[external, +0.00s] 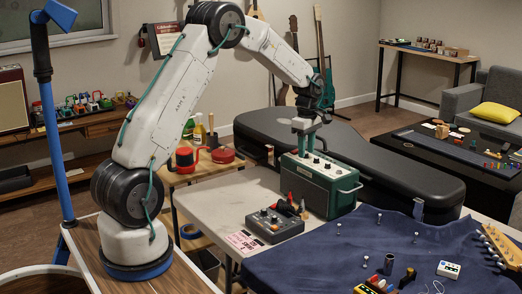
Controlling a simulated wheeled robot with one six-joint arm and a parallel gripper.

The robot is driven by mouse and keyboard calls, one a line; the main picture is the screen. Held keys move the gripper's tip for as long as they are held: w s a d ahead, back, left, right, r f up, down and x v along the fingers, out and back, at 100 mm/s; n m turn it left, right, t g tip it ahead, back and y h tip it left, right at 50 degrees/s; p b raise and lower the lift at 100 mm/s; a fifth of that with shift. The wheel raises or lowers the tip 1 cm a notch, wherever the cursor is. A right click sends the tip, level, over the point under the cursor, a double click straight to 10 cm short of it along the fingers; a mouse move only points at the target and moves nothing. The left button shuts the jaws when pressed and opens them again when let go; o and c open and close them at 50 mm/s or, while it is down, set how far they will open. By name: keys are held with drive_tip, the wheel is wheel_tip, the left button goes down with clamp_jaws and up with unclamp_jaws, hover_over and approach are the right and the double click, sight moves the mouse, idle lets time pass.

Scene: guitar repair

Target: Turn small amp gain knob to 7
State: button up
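The small amp (326,192) is a dark green box with a light control panel on top (318,163) and a side handle. It stands on the white table near the middle of the external view. My gripper (305,148) points down over the left part of the amp's panel. Its two fingers look apart, with the tips at or just above the panel. A knob between them is too small to make out. I cannot tell whether the fingers touch one. Several small knobs show along the panel, but the gain label and its setting cannot be read.
A black guitar case (392,172) lies behind. A blue cloth (340,262) with pegs and small parts covers the right front. Bare white table (215,213) shows at left.

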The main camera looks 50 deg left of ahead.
drive_tip(key=shift+f, duration=0.3)
clamp_jaws()
drive_tip(key=shift+m, duration=0.3)
